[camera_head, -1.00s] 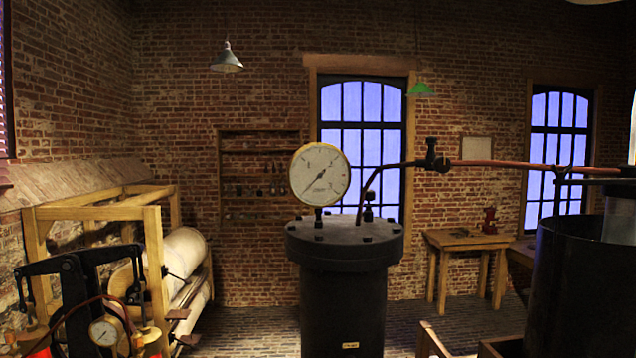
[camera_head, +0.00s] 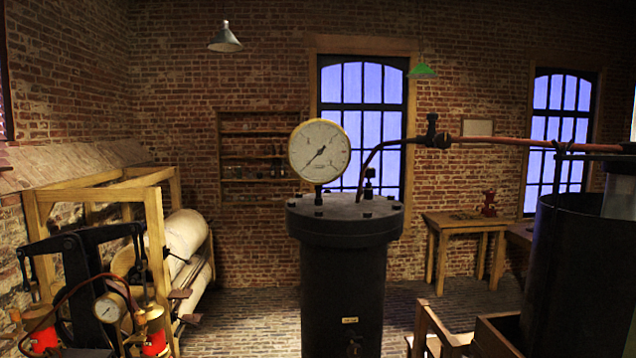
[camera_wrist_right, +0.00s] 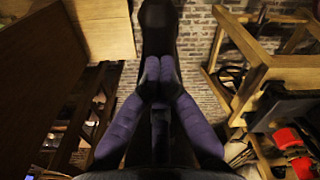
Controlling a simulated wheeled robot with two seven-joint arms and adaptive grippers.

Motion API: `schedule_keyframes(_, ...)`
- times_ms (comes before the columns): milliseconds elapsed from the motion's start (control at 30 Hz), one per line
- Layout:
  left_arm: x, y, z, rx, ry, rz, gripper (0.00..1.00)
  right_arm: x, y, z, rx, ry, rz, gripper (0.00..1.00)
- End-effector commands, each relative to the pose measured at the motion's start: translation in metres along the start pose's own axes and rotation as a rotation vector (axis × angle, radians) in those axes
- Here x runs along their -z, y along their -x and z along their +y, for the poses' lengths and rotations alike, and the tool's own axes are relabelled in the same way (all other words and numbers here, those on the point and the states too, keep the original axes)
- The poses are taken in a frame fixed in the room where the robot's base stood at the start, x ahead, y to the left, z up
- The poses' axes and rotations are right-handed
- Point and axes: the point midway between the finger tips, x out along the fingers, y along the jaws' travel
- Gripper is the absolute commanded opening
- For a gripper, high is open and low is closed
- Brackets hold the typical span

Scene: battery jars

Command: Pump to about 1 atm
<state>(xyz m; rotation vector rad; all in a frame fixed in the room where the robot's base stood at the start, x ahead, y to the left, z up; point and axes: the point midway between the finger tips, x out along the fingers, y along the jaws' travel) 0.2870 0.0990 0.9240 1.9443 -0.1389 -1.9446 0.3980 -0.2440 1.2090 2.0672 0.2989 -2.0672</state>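The round white pressure gauge (camera_head: 319,151) stands on the lid of a tall black bolted vessel (camera_head: 343,270). Its needle points to the lower left; the scale figures are too small to read surely. The pump (camera_head: 80,255) is at the lower left, with a black beam, brass-and-red cylinders (camera_head: 153,330) and a small gauge (camera_head: 108,308) whose reading I cannot tell. In the right wrist view, red cylinders (camera_wrist_right: 287,137) show at the right edge. My right gripper (camera_wrist_right: 158,72) has its fingertips together, nothing visible between them, in front of a dark upright shape. My left gripper is out of view.
A copper pipe (camera_head: 520,143) runs from the vessel to the right. A dark drum (camera_head: 580,270) stands at the right. A wooden frame (camera_head: 158,240) with a pale roller (camera_head: 185,235) stands behind the pump. A small table (camera_head: 465,222) is at the back. Brick floor shows between.

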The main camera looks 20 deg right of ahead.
Motion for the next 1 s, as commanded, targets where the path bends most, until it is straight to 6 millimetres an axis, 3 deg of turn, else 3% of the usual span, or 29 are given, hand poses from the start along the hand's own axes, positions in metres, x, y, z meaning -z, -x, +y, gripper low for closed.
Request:
schedule_keyframes(33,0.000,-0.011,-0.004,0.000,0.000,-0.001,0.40,0.000,-0.013,0.000,0.000,0.000,-0.002,0.00)
schedule_keyframes(867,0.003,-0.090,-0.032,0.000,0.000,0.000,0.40,0.000,-0.127,0.000,0.001,0.000,-0.001,0.00)
schedule_keyframes(1000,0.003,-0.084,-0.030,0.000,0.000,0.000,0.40,0.000,-0.119,0.000,0.001,0.000,-0.001,0.00)
